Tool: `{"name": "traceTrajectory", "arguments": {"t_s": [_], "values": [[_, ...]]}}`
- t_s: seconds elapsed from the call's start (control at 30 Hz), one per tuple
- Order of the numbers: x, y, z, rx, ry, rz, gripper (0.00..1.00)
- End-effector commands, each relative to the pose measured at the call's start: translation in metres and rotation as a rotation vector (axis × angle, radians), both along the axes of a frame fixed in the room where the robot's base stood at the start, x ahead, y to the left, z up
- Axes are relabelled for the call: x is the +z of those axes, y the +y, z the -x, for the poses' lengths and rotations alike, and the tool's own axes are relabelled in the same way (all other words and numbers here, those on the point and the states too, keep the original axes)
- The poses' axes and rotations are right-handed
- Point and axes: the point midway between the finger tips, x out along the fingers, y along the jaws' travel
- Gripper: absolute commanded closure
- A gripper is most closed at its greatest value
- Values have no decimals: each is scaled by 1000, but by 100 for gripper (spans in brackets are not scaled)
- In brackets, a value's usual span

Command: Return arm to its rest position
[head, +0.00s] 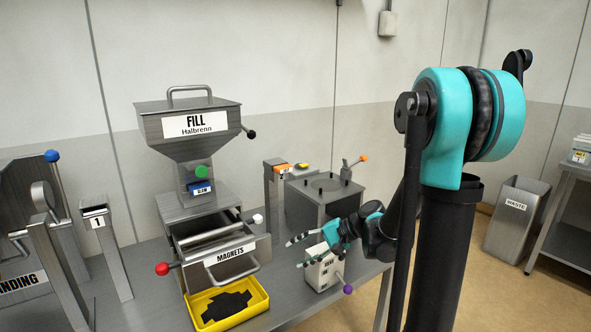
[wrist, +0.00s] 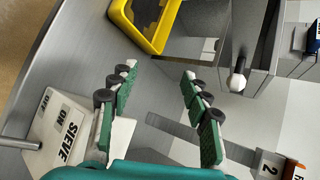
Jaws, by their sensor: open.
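My gripper (head: 312,234) is at the end of my teal and black arm, low over the right part of the metal table, just above and beside the white sieve switch box (head: 322,270). It is open and empty. In the wrist view its two green-padded fingers (wrist: 158,85) stand apart with nothing between them. The sieve box (wrist: 75,140), marked ON and OFF, shows at the lower left there, close to the left finger. Whether the finger touches the box cannot be told.
The magnets drawer (head: 225,255) is pulled out of the fill hopper (head: 190,125). A yellow tray (head: 258,300) with dark material stands below it. A waste bin (head: 515,220) stands on the floor at right.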

Motion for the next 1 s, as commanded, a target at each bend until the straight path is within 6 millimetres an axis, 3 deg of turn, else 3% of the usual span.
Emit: {"name": "traceTrajectory", "arguments": {"t_s": [0.3,0.6,0.8,1.0], "values": [[-50,-70,74,62,-202,500,52],[-78,-150,128,191,-368,924,52],[-82,-175,140,241,-413,1047,52],[-82,-177,141,247,-418,1061,52]]}}
